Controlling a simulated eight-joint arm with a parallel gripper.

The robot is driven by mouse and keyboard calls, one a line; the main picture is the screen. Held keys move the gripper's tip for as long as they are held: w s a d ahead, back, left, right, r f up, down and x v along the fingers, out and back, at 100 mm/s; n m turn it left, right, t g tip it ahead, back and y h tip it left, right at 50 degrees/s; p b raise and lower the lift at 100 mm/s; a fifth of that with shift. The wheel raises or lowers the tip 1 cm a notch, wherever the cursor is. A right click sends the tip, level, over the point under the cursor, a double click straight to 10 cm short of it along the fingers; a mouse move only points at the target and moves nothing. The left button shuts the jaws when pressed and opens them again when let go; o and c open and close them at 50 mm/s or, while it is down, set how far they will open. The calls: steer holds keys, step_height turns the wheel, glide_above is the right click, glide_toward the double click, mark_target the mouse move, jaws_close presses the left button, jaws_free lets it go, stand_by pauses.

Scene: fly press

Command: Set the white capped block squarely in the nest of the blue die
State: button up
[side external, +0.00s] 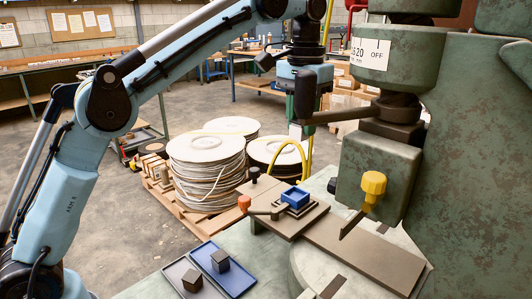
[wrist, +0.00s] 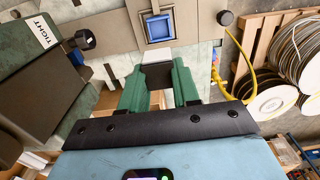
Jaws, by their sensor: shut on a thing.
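The blue die (side external: 294,198) is a small square blue block with a recessed nest, mounted on a brown plate on the press bed. It also shows in the wrist view (wrist: 160,29), just beyond the fingertips, and its nest looks empty. My gripper (side external: 302,110) hangs above the die, fingers pointing down. In the wrist view its green fingers (wrist: 159,78) are shut on the white capped block (wrist: 157,55). The block is in the air, clear of the die. In the side view the block (side external: 295,131) is small and partly hidden.
The green press with its ram (side external: 375,185) and yellow knob (side external: 374,183) stands right of the die. An orange-knobbed lever (side external: 244,202) lies at the die's left. A grey tray (side external: 177,269) and a blue tray (side external: 238,284), each holding a dark block, sit in front.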

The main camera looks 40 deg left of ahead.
mark_target(297, 196)
steer(key=shift+f, duration=6.75)
steer(key=shift+f, duration=0.15)
steer(key=o, duration=1)
step_height(297, 196, up, 12)
steer(key=shift+r, duration=0.15)
